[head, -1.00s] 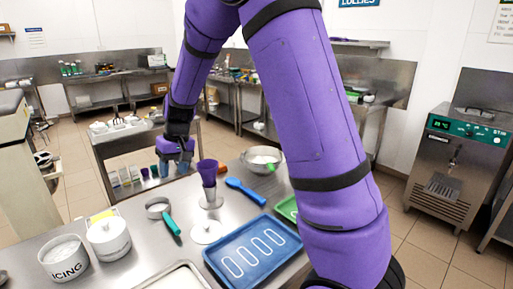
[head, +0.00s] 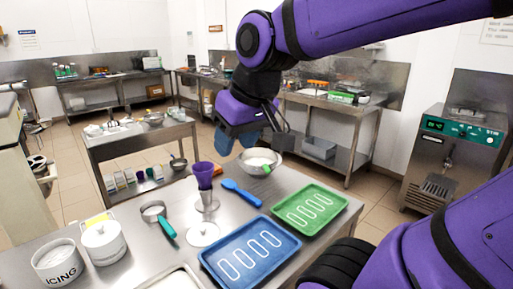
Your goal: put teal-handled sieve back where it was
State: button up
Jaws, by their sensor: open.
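The teal-handled sieve (head: 166,226) lies on the near steel table in the head view, its round metal rim at the upper left and its teal handle pointing down to the right. My gripper (head: 238,141) is above the far edge of the table, just above and left of the metal bowl (head: 279,156). It is open and nothing shows between its fingers. It is well apart from the sieve, up and to the right of it in the picture. The bowl holds something white, and a small green piece shows at its front rim.
On the near table are an icing tub (head: 59,265), a white lidded pot (head: 105,243), a purple cup on a stand (head: 203,173), a blue spatula (head: 241,192), a blue tray (head: 206,256) and a green tray (head: 281,214). A batch freezer (head: 452,160) stands at right.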

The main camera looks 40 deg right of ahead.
jog(key=shift+t+h, duration=0.3)
jog(key=shift+h, duration=0.1)
jog(key=s, duration=0.5)
jog(key=shift+d+f, duration=0.15)
jog(key=shift+d, duration=0.15)
